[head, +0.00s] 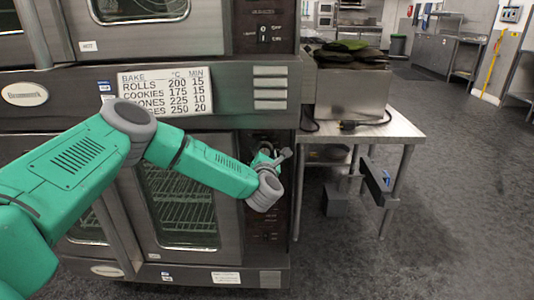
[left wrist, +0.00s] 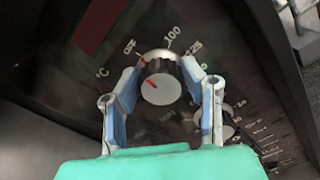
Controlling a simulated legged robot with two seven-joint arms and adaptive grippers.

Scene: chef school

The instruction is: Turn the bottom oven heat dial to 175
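The bottom oven (head: 180,205) stands at the left in the head view, with its dark control panel (head: 272,225) right of the glass doors. The left gripper (head: 270,157) hides the dial in the head view. My right gripper is not in view.
A second dial (left wrist: 214,122) sits close by at the lower right, partly behind the right finger. A bake chart (head: 160,90) is on the oven above. A metal table (head: 400,130) stands right of the oven. Open floor (head: 450,220) lies at the right.

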